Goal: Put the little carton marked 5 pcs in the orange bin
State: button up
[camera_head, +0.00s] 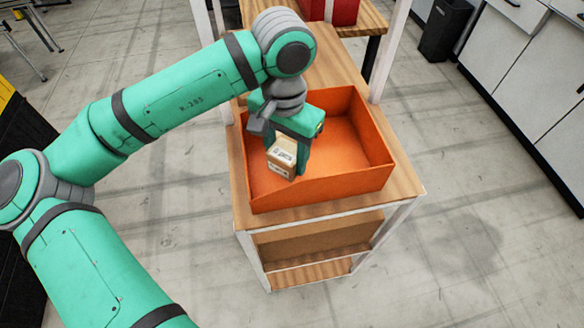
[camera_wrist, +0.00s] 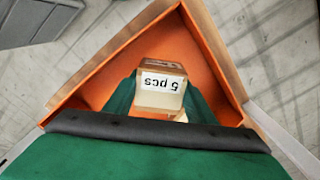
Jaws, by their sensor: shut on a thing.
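The little carton (camera_head: 281,158) is brown cardboard with white labels. In the wrist view its label (camera_wrist: 162,83) reads "5 pcs", upside down. My gripper (camera_head: 288,150) is shut on the carton, with a green finger on either side of it. The orange bin (camera_head: 350,185) is an open, shallow box on a wooden-topped stand. The carton is over the left part of the bin, inside its outline in both views. The orange bin wall (camera_wrist: 120,60) surrounds the carton in the wrist view. I cannot tell whether the carton touches the bin floor. The rest of the bin looks empty.
The wooden stand (camera_head: 408,185) has white posts (camera_head: 387,50) at the back and a lower shelf (camera_head: 310,272). A red box (camera_head: 340,10) sits on a table behind. White cabinets (camera_head: 540,80) stand at the right. The right part of the bin is clear.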

aim_at(292, 154)
jog(key=shift+s+d+f, duration=0.2)
jog(key=shift+d+f, duration=0.15)
jog(key=shift+f, duration=0.15)
jog(key=shift+s+d+f, duration=0.1)
jog(key=shift+d+f, duration=0.05)
jog(key=shift+f, duration=0.8)
jog(key=shift+d+f, duration=0.1)
jog(key=shift+f, duration=0.8)
jog(key=o, duration=1.1)
jog(key=shift+f, duration=0.1)
jog(key=shift+o, duration=0.2)
notch_tip(292, 154, up, 12)
jog(key=shift+r, duration=0.15)
